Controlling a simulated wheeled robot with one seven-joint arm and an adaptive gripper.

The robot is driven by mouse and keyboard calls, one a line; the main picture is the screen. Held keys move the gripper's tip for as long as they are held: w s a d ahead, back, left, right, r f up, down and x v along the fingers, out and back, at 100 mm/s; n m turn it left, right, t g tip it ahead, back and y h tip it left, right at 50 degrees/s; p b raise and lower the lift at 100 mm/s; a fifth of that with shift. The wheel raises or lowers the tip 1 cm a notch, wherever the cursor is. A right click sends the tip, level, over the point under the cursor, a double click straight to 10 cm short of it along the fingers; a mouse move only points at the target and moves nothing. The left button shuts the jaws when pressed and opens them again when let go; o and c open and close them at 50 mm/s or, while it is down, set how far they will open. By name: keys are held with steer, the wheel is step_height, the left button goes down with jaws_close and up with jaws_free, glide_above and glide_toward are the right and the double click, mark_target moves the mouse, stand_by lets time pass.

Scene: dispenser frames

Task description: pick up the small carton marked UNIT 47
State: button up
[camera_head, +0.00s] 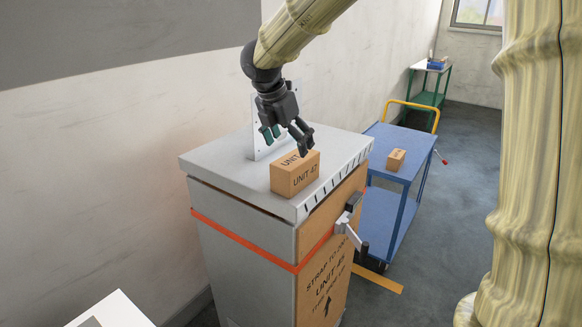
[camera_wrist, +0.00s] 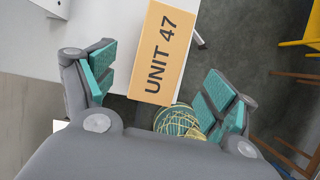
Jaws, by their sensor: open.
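The small orange-tan carton (camera_head: 293,178) stands on the light grey top of a tall cabinet (camera_head: 230,158), close to its front edge. In the wrist view the carton (camera_wrist: 163,50) clearly reads UNIT 47; its lettering is small in the head view. My gripper (camera_head: 287,142) is just above and behind the carton, pointing down, with its two fingers spread. In the wrist view my open gripper (camera_wrist: 160,88) has the carton lying between and ahead of its teal finger pads. A gap shows on both sides, and nothing is held.
An orange strap (camera_head: 245,239) runs around the cabinet, with a clamp (camera_head: 348,222) on its right side. A blue cart (camera_head: 396,143) with another small carton (camera_head: 396,160) stands behind right. A green-framed table (camera_head: 429,67) is farther back. A wall borders the left.

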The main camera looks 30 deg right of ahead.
mark_target(294, 159)
steer(key=shift+s+d+f, duration=0.15)
steer(key=shift+s+f, duration=0.05)
steer(key=shift+f, duration=0.25)
steer(key=shift+f+p, duration=0.3)
steer(key=shift+f, duration=0.05)
steer(key=shift+w+d+f, duration=0.1)
steer(key=shift+w+f, duration=0.65)
steer(key=shift+f, duration=0.25)
steer(key=shift+s+d+f+p, duration=0.35)
steer(key=shift+s+d+p, duration=0.1)
steer(key=shift+p, duration=0.4)
steer(key=x, duration=0.1)
steer(key=p+x, duration=0.1)
steer(key=x, duration=0.1)
steer(key=shift+w+d+f+p, duration=0.1)
steer(key=shift+w+f+p, duration=0.2)
steer(key=shift+s+d+f, duration=0.15)
